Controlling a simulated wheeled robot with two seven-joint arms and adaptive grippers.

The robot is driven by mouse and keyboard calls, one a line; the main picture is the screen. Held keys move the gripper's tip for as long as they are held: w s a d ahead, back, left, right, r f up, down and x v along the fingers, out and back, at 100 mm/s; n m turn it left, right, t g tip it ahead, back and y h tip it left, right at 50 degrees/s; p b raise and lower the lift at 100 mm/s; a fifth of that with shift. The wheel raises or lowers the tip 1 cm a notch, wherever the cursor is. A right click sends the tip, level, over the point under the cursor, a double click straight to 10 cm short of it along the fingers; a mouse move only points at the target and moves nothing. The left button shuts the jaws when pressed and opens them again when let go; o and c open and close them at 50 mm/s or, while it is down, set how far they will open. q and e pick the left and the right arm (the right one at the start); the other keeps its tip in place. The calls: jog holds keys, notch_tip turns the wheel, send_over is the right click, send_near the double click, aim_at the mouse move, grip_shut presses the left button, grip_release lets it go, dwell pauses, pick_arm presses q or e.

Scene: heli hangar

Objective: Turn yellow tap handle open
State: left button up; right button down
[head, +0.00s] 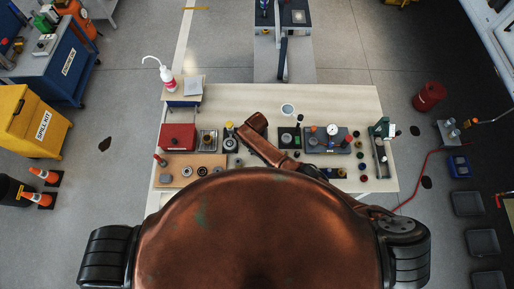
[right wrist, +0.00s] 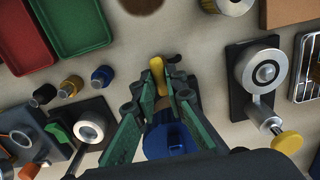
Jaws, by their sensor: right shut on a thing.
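In the head view my own copper-coloured body and arm hide the near edge of the workbench (head: 350,98) and the right gripper cannot be made out. My left gripper is not in view.
A dark fixture with a round disc and yellow knob (right wrist: 287,142) stands to the right in the wrist view. Small coloured caps (right wrist: 71,85) and a green tray (right wrist: 75,22) lie to the left. A red box (head: 178,136) and gauge unit (head: 332,130) stand on the bench.

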jog(key=shift+w, duration=0.1)
jog(key=c, duration=2.2)
grip_release()
jog(key=shift+c, duration=0.2)
jog(key=shift+r, duration=0.1)
notch_tip(320, 180, up, 12)
jog(key=shift+d, duration=0.1)
